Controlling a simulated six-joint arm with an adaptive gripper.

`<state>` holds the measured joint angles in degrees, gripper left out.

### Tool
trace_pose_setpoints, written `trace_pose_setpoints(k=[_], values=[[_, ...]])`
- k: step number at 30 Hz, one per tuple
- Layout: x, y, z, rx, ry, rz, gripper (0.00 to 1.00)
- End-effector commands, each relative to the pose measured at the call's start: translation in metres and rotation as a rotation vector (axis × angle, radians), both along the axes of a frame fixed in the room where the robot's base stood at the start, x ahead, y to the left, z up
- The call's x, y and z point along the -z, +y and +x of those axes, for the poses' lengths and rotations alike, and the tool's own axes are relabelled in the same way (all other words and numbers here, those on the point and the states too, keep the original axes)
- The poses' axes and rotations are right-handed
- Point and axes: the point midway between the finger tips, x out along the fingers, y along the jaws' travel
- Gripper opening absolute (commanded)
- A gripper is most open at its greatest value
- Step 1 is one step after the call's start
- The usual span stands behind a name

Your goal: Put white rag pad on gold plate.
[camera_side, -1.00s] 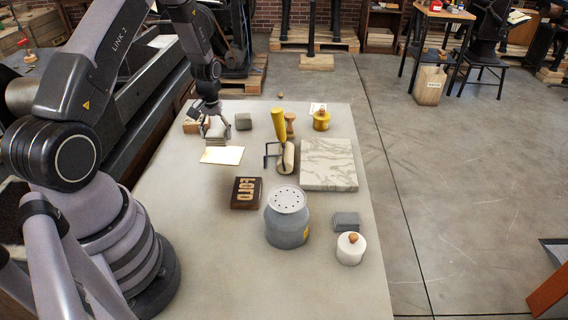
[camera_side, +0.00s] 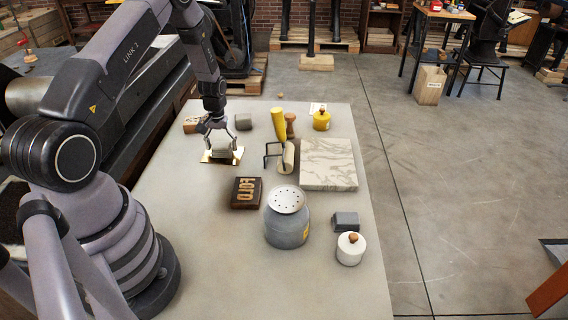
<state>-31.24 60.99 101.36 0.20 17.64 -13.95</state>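The gold plate (camera_side: 209,159) lies flat at the far left of the table and looks bright and reflective. The small pale grey-white rag pad (camera_side: 222,153) is at the middle of the plate and appears to rest on it. My gripper (camera_side: 222,147) points down over the plate with one finger on each side of the pad. The fingers partly hide the pad. I cannot tell whether they press on it or stand slightly apart.
Further over are a marble slab (camera_side: 328,165), a wooden type block (camera_side: 246,193) and a grey canister (camera_side: 287,225). The near-left table is clear.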

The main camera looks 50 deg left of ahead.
Motion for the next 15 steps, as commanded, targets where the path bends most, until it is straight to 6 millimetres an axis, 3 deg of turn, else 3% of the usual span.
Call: trace_pose_setpoints(k=[3,15], values=[[-0.0002,-0.0001,-0.0001,0.0,0.0,0.0,0.93],[-0.0083,0.0002,0.0004,0.0,-0.001,0.001,0.93]])
